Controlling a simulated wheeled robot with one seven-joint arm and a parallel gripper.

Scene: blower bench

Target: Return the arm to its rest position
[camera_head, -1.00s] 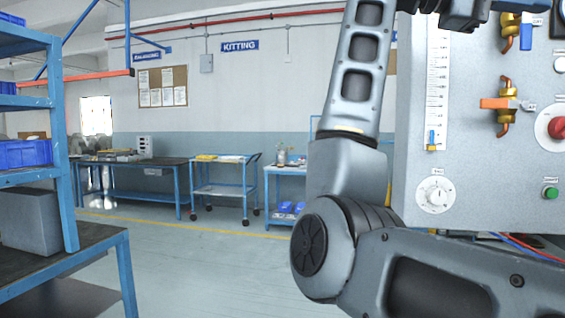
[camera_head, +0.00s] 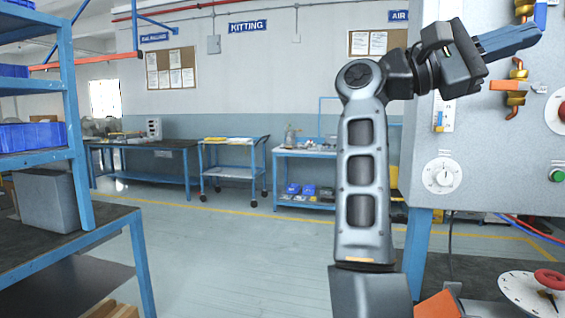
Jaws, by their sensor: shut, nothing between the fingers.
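The grey panel (camera_head: 482,150) carries a white dial (camera_head: 441,175), a green button (camera_head: 557,175), a red knob and brass valves with an orange lever. A gauge with a red handwheel (camera_head: 540,290) is at the lower right. Blue shelving (camera_head: 85,150) stands left; the middle floor (camera_head: 230,250) is clear.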

